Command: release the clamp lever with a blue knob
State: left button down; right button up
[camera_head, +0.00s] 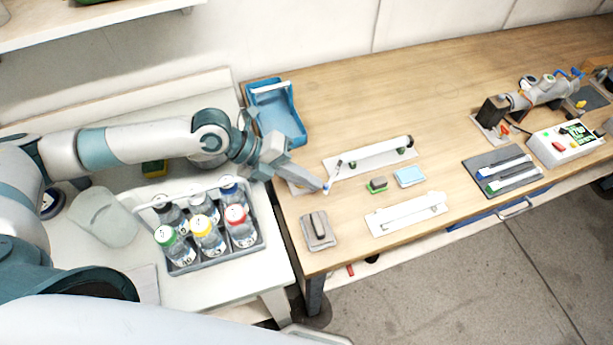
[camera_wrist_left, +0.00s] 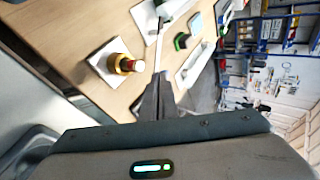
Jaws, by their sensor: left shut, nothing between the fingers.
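The gripper hides much of this plate in the head view. The blue knob is not clear in the wrist view. My right gripper is out of view.
A blue tray (camera_head: 275,114) lies behind the gripper. A grey caddy (camera_head: 258,246) with several capped bottles stands on the white table. Two white rail plates (camera_head: 405,216), a green block (camera_head: 377,185), a light blue pad (camera_head: 410,176) and a dark clamp block (camera_head: 319,229) lie nearby.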

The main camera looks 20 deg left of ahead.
pick_arm(q)
jog(key=shift+s+d+b, duration=0.3)
jog(key=shift+d+b, duration=0.05)
jog(key=shift+d, duration=0.15)
dwell(0.3)
jog(key=shift+s+d+b, duration=0.25)
jog(key=shift+d+b, duration=0.15)
jog(key=shift+d, duration=0.1)
jog(key=shift+s+d+b, duration=0.2)
jog(key=shift+d+b, duration=0.1)
jog(key=shift+d, duration=0.35)
jog(key=shift+d+b, duration=0.5)
jog(key=shift+d, duration=1.2)
jog(key=shift+w+a, duration=0.1)
jog(key=shift+a, duration=0.1)
